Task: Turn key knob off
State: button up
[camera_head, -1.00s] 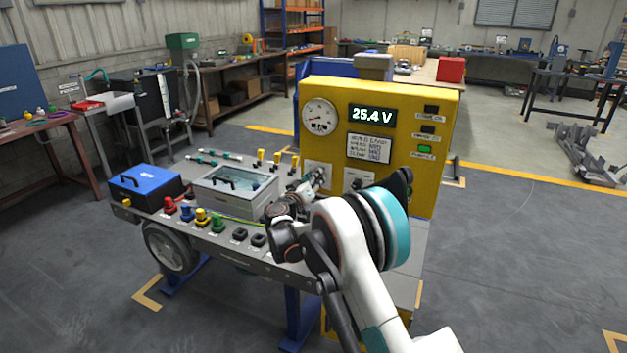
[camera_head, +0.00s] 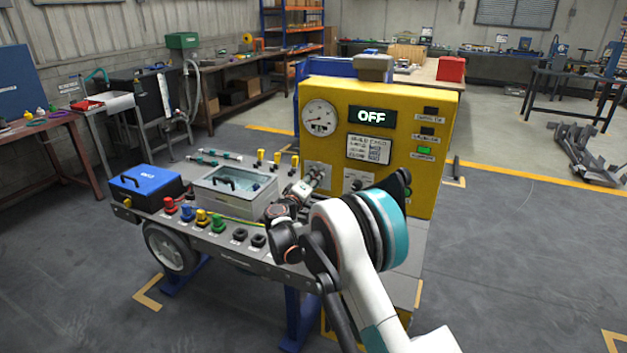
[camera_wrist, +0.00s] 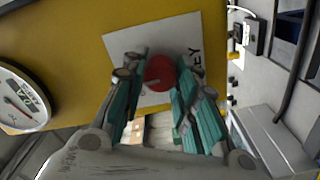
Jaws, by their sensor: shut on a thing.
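The key knob (camera_wrist: 160,73) is a round red knob on a white plate (camera_wrist: 118,42) marked KEY, seen in the wrist view. My gripper (camera_wrist: 158,88) has its teal fingers on both sides of the knob and is shut on it. In the head view my gripper (camera_head: 312,180) is at the lower left of the yellow panel's face, and the knob is hidden there. The yellow panel (camera_head: 420,190) carries a display (camera_head: 372,117) that reads OFF.
A round gauge (camera_head: 319,117) is at the panel's upper left. A green lamp (camera_head: 424,150) is lit at its right. The grey bench holds a clear-lidded box (camera_head: 235,190), a blue box (camera_head: 145,187) and several coloured terminals (camera_head: 202,218) close to my arm.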

jog(key=n, duration=0.5)
dwell(0.6)
jog(key=o, duration=1.1)
jog(key=shift+a, duration=0.1)
jog(key=shift+s, duration=0.1)
jog(key=v, duration=1.1)
jog(key=shift+s+a, duration=0.1)
jog(key=shift+s, duration=0.3)
